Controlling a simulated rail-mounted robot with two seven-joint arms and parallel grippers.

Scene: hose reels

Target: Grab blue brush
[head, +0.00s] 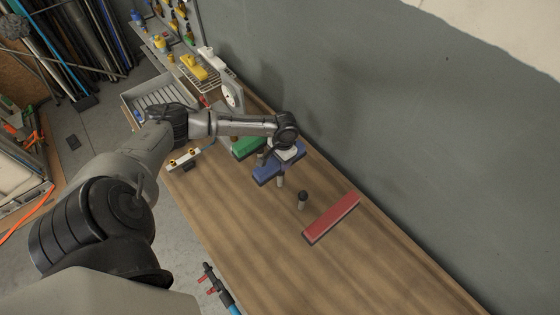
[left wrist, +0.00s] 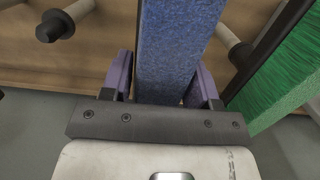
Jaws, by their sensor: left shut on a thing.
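The blue brush (head: 265,175) is a long blue block over the wooden table in the head view, partly hidden under my left gripper (head: 284,156). In the left wrist view the blue brush (left wrist: 178,45) runs between the two purple-padded fingers of my left gripper (left wrist: 162,82). The fingers are shut on its sides. I cannot tell whether it still rests on anything below. My right gripper is not in view.
A green brush (head: 246,147) lies close beside the blue one and also shows in the left wrist view (left wrist: 285,80). A red brush (head: 331,218) lies to the right. Short pegs (head: 302,200) stand near the brushes. The table's (head: 300,275) front part is clear.

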